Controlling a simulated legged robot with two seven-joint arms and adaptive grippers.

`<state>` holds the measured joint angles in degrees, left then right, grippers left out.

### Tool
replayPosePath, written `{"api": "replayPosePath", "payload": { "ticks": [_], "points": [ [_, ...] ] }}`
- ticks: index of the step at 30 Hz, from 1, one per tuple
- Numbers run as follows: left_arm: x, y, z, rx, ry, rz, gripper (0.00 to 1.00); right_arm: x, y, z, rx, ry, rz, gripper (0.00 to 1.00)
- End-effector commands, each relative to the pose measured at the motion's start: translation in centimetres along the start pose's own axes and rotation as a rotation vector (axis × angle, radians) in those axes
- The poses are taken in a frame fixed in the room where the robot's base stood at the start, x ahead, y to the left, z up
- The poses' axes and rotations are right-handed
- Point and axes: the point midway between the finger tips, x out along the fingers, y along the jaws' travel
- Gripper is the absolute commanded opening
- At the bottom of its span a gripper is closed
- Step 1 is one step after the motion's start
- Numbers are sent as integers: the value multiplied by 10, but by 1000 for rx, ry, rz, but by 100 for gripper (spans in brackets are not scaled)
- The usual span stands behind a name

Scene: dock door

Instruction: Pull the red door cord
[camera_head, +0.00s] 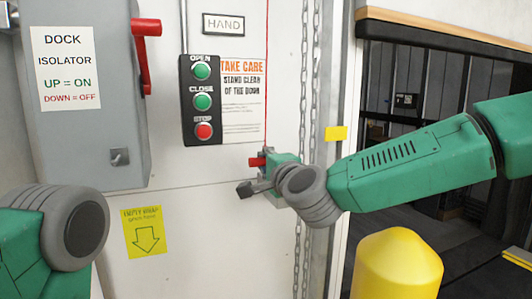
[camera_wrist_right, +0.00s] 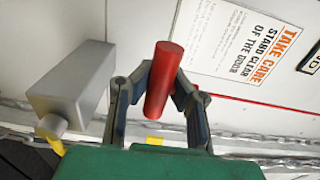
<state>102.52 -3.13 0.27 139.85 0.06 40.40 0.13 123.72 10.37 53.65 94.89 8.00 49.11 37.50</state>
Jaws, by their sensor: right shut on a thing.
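The red door cord (camera_head: 266,75) hangs down the white wall to the right of the warning sign. Its red cylindrical handle (camera_head: 256,162) is at my right gripper (camera_head: 257,177). In the right wrist view the handle (camera_wrist_right: 164,75) sits between the two fingers of the gripper (camera_wrist_right: 163,88), which are shut on it. A stretch of the cord (camera_wrist_right: 240,101) runs off to the right there. My left arm shows at the lower left of the head view, but its gripper is not in view.
A push-button panel (camera_head: 202,101) and a grey isolator box (camera_head: 85,145) with a red lever (camera_head: 147,27) are on the wall. A chain (camera_head: 303,110) hangs close right of the cord. A yellow bollard (camera_head: 397,265) stands lower right. A grey box (camera_wrist_right: 72,85) lies left of the fingers.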

Motion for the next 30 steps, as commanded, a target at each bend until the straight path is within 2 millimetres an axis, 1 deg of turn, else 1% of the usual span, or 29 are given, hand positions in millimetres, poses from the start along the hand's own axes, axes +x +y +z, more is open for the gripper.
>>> {"api": "replayPosePath", "payload": {
  "ticks": [1,2,3,5,6,7,8,17,30],
  "points": [
    [2,0,0,0,0,0,0,0,5,0,0,-1,6,17],
    [1,0,0,0,0,0,0,0,4,0,0,-1,6,28],
    [1,0,0,0,0,0,0,0,4,0,0,-1,6,42],
    [0,0,0,0,0,0,0,0,4,0,0,-1,6,63],
    [0,0,0,0,0,0,0,0,4,0,0,-1,6,77],
    [0,0,0,0,0,0,0,0,4,0,0,-1,6,88],
    [0,0,0,0,0,0,0,0,3,0,0,-1,6,95],
    [1,0,0,0,0,0,0,-2,2,0,0,-1,3,95],
    [11,0,0,0,0,0,0,-44,2,0,-1,-2,2,95]
  ]
}}
